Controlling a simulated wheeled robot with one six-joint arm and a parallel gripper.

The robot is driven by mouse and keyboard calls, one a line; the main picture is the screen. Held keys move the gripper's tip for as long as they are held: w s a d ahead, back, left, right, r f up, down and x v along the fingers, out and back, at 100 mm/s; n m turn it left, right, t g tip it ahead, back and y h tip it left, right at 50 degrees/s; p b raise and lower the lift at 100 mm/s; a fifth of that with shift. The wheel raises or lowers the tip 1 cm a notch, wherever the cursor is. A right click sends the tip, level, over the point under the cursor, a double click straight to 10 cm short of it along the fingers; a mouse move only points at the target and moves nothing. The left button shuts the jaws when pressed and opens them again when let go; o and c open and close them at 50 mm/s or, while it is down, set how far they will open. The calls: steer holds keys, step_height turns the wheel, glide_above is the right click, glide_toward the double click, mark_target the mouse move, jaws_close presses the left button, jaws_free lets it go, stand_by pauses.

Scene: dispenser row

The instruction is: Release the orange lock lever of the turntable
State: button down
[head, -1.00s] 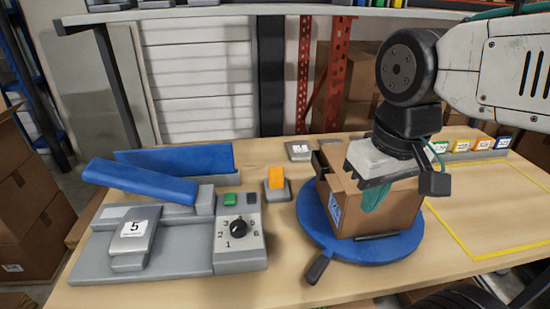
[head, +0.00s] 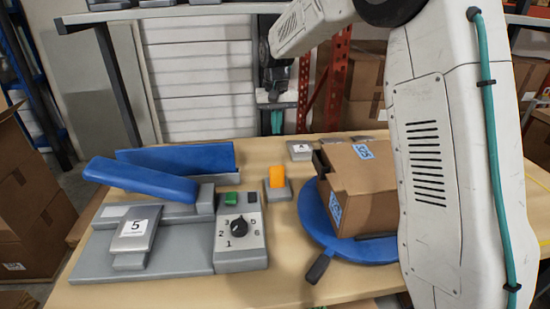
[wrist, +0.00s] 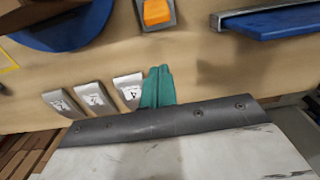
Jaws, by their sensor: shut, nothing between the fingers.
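The orange lock lever (head: 276,177) stands up from a small grey base on the table, left of the blue turntable (head: 312,212). In the wrist view the orange lever (wrist: 157,12) is at the top edge, and part of the turntable (wrist: 70,36) is at top left. A cardboard box (head: 365,190) sits on the turntable. My gripper (head: 277,124) is at the table's far edge, behind the lever and apart from it. Its teal fingers (wrist: 158,86) are shut and empty, near the grey labelled plates.
A dark handle (head: 318,268) sticks out at the turntable's front. Left of the lever is a grey device with a blue arm (head: 140,180) and a dial (head: 239,227). Small labelled plates (wrist: 128,88) line the far edge. My arm hides the table's right side.

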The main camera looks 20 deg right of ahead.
mark_target(277, 178)
steer(key=shift+w+f, duration=0.75)
steer(key=shift+w, duration=0.1)
step_height(277, 178, down, 10)
steer(key=shift+s+r, duration=0.15)
steer(key=shift+s+a, duration=0.2)
steer(key=shift+s, duration=0.1)
steer(key=shift+s+a+r, duration=0.15)
steer(key=shift+s+r, duration=0.15)
steer(key=shift+s, duration=0.45)
steer(key=shift+s+a+r, duration=0.1)
steer(key=shift+s+r, duration=0.15)
steer(key=shift+s, duration=0.5)
steer(key=shift+a, duration=0.1)
